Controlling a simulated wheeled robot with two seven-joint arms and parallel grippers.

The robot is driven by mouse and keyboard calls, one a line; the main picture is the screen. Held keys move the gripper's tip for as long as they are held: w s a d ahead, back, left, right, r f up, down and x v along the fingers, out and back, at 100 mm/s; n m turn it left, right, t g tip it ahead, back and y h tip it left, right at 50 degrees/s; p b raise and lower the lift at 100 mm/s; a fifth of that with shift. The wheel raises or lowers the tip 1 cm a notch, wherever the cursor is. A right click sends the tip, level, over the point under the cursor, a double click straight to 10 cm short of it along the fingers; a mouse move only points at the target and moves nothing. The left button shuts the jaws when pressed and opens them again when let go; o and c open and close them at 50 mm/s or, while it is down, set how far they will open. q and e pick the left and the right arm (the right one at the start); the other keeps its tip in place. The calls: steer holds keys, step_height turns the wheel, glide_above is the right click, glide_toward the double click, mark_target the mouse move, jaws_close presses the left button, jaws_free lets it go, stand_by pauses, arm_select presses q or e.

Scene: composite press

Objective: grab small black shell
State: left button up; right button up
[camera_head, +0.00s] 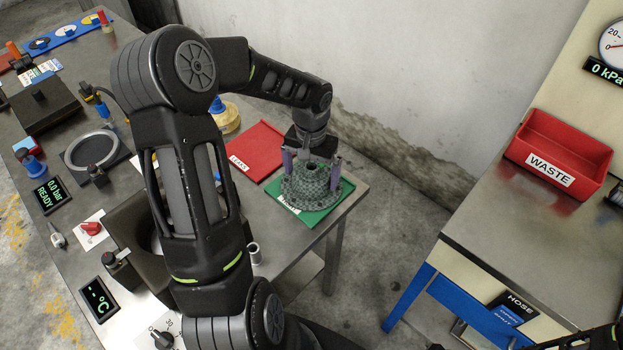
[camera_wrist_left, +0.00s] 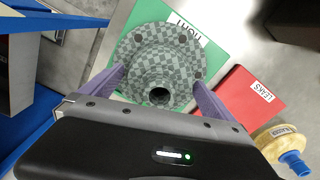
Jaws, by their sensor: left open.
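The shell (camera_head: 303,190) is a round flanged part with a raised hub and a dark centre hole, in a dark grey checkered pattern. It lies on a green mat (camera_head: 341,196) at the table's right corner. In the left wrist view the shell (camera_wrist_left: 150,47) is below my gripper, its hole facing the camera. My left gripper (camera_head: 311,165) is open, with its two purple fingers on either side of the hub. In the wrist view the fingers (camera_wrist_left: 160,92) also flank it; I cannot tell whether they touch it. My right gripper is not seen.
A red mat labelled LEAKS (camera_head: 257,150) lies beside the green mat, with a yellow and blue part (camera_head: 226,118) behind it. A small metal cylinder (camera_head: 254,252) stands near the table's front edge. A red WASTE bin (camera_head: 560,158) stands on a separate table to the right.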

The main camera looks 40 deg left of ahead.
mark_target(311, 167)
arm_select(q)
steer(key=shift+c, duration=0.2)
steer(key=c, duration=1.4)
step_height(311, 167, up, 10)
steer(key=shift+r+b, duration=0.1)
steer(key=shift+b, duration=0.5)
